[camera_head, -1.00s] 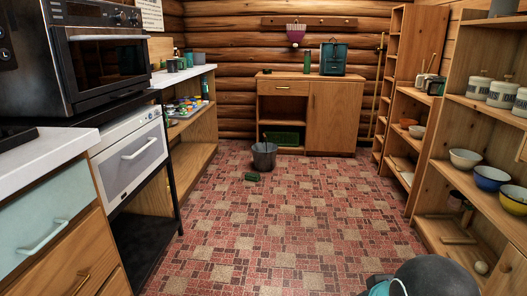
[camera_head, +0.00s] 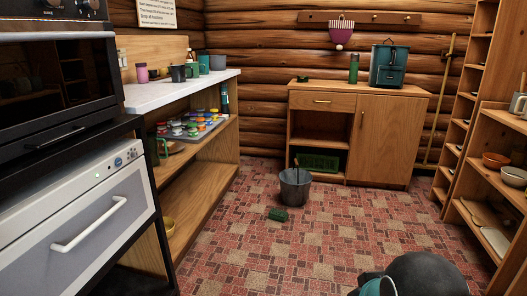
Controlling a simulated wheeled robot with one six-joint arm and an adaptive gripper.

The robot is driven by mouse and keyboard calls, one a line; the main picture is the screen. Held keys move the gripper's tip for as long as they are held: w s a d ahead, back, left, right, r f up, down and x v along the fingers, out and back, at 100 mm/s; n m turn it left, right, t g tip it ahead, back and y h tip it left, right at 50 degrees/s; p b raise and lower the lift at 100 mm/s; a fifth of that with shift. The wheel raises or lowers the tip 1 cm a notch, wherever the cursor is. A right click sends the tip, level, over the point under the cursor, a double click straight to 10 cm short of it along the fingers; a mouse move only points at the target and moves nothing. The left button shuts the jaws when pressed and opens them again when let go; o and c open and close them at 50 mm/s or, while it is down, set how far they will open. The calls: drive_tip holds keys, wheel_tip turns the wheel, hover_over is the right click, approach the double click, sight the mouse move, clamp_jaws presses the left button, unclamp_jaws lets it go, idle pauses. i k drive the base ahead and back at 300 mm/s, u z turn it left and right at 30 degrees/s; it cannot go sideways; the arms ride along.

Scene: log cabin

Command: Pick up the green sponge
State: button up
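A small dark green block (camera_head: 278,214), which looks like the sponge, lies on the tiled floor. It is just in front and to the left of a grey metal bucket (camera_head: 295,187). Nothing covers it. A dark rounded part of my own body with a teal band shows at the bottom right, well apart from the green block. My gripper's fingers do not show.
A wooden cabinet (camera_head: 375,140) stands at the back wall. An oven (camera_head: 85,215) and a wooden counter (camera_head: 205,80) line the left. Wooden shelves (camera_head: 495,170) stand at the right. The floor (camera_head: 310,245) between is clear.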

sight(278, 215)
drive_tip(key=i, duration=0.9)
drive_tip(key=z, duration=0.5)
drive_tip(key=i, duration=1.15)
drive_tip(key=u, duration=0.95)
drive_tip(key=i, duration=0.8)
drive_tip(key=u, duration=0.75)
